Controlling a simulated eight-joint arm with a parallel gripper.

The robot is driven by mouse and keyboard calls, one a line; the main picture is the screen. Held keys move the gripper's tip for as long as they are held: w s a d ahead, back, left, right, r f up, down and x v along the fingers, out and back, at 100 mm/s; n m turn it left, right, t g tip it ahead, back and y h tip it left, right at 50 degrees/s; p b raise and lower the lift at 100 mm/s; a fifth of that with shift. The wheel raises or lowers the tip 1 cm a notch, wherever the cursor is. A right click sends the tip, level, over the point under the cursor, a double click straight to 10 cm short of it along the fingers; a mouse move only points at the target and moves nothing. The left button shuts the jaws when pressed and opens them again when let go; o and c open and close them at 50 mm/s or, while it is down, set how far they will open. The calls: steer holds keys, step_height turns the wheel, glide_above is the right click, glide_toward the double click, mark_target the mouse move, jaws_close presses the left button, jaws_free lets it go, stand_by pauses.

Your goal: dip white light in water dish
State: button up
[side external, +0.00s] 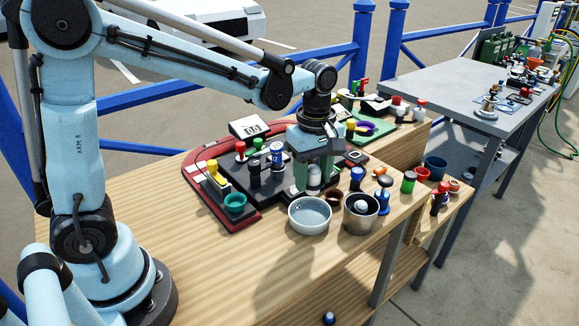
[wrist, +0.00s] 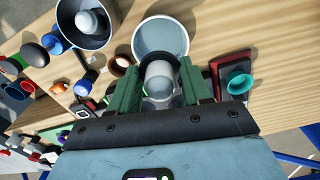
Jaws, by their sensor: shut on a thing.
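My gripper (side external: 313,184) points down with its green fingers shut on the white light (side external: 314,175). In the wrist view the light (wrist: 160,84) is a pale, rounded piece between the fingers (wrist: 160,72). The water dish (side external: 310,216) is a round white bowl on the wooden table, just in front of the gripper in the side view. In the wrist view the dish (wrist: 162,22) lies beyond the fingertips, and the light's dark end overlaps its near rim. I cannot tell the gap between light and dish.
A metal pot (side external: 361,213) with a white-topped piece inside stands right of the dish. A teal cup (side external: 235,202) is at the left. A dark panel with coloured knobs (side external: 268,180) lies behind. A brown ring (side external: 333,198) and blue-topped pieces crowd the right. The table front is clear.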

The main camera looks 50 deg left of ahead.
steer(key=shift+a+f, duration=0.25)
steer(key=shift+f, duration=3.7)
steer(key=shift+r, duration=4.55)
